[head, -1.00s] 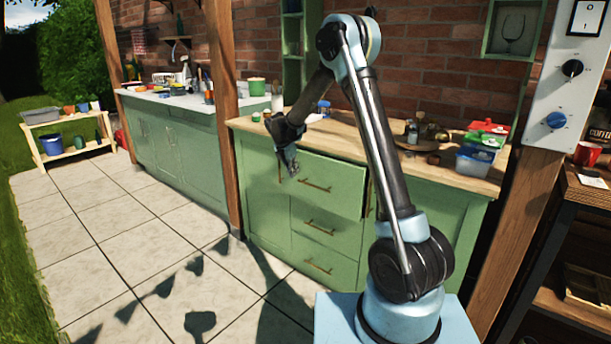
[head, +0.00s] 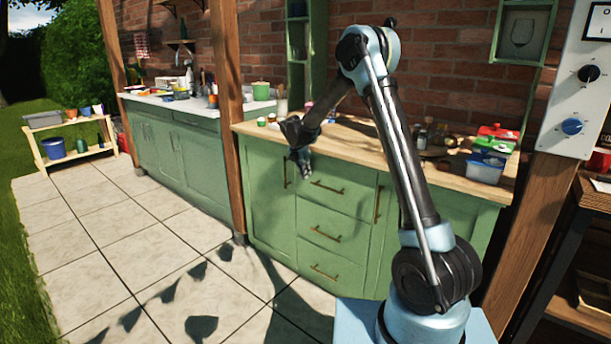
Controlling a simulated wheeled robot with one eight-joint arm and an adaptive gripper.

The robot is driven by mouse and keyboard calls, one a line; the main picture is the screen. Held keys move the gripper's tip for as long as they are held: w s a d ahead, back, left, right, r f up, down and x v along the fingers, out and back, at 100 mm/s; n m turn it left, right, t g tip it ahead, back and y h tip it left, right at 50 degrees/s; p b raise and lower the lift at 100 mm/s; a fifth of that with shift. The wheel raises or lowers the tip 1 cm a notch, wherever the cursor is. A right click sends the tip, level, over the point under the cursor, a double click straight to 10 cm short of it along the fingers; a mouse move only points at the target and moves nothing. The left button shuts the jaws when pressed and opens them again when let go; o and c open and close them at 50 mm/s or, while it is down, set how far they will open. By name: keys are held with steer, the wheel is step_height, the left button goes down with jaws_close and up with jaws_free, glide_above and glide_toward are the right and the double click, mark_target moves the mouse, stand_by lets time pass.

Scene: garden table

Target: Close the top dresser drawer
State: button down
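The green dresser has a stack of drawers in its middle. The top drawer (head: 341,200) now looks flush with the drawers below it, its brass handle (head: 327,187) facing out. The middle drawer (head: 333,228) and bottom drawer (head: 326,264) look shut. My gripper (head: 305,168) is at the upper left corner of the top drawer, pointing down in front of it. I cannot tell whether it touches the drawer front. Its fingers are small and dark, so their opening is unclear.
The wooden worktop (head: 362,146) above the drawers holds jars, a plastic box (head: 487,168) and other small items. A wooden post (head: 229,110) stands left of the dresser. Paved floor (head: 110,240) in front is clear.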

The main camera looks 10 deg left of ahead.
steer(key=s+a+r, duration=0.4)
steer(key=s+r, duration=0.3)
steer(key=r, duration=0.2)
steer(key=s+d+r+m, duration=0.3)
steer(key=s+d+m, duration=0.25)
steer(key=d, duration=0.35)
steer(key=s+d+r+m+g, duration=0.15)
steer(key=s+d+m, duration=0.25)
steer(key=s+d, duration=0.45)
steer(key=s+d+r+m, duration=0.4)
steer(key=d, duration=0.7)
steer(key=s+d+f+m, duration=0.4)
steer(key=s+m, duration=0.1)
steer(key=s, duration=0.3)
steer(key=s+d+f+m+y, duration=0.1)
steer(key=s+d+f+m, duration=0.3)
steer(key=s, duration=0.5)
steer(key=s+d+f+m+y, duration=0.1)
steer(key=s+d+f+m, duration=0.3)
steer(key=s+m, duration=0.3)
steer(key=shift+s+f, duration=0.65)
steer(key=shift+s, duration=0.5)
